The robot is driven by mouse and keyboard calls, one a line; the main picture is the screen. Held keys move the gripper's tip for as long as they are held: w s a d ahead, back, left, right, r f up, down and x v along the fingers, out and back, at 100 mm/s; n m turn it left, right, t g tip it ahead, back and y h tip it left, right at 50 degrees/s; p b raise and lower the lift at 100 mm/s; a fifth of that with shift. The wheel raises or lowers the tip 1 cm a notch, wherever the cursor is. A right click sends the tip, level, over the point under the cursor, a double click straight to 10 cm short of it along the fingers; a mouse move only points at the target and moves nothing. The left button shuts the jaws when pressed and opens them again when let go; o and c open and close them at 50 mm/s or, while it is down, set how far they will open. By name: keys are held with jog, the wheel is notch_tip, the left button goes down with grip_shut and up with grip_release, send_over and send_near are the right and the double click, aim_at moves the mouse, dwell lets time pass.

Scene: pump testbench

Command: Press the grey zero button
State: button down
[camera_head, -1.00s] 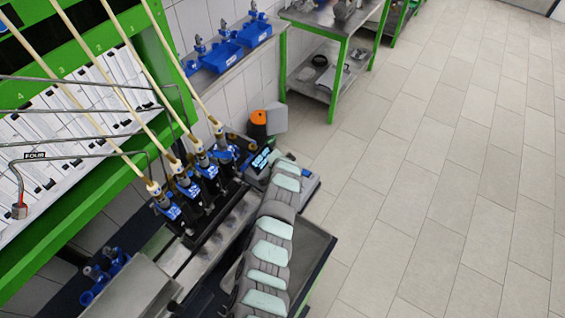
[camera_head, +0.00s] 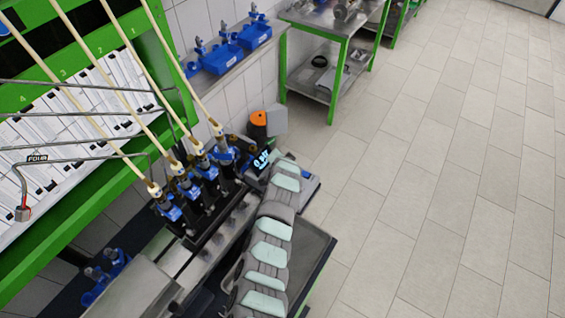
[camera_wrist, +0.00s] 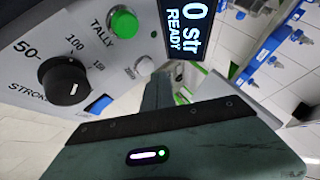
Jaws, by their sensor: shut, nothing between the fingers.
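The grey zero button (camera_wrist: 144,66) is a small pale round button on the grey control panel (camera_wrist: 105,75) in the wrist view, below right of the green TALLY button (camera_wrist: 124,23). My gripper (camera_wrist: 158,88) shows as a dark finger shape rising from the dark body at the bottom. It is shut and empty. Its upper end lies close beside the button in the picture; I cannot tell whether they touch. The display (camera_wrist: 185,28) reads "0 str READY". In the head view the display (camera_head: 261,160) shows beyond my arm, and the button cannot be made out.
A black STROKE knob (camera_wrist: 64,80) and a blue switch (camera_wrist: 98,104) share the panel. An orange-topped container (camera_head: 258,124) stands behind the display. The floor to the right is clear.

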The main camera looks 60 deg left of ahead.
jog(key=shift+r, duration=0.25)
jog(key=shift+r+p, duration=1.35)
jog(key=shift+r, duration=1.05)
jog(key=shift+w, duration=0.1)
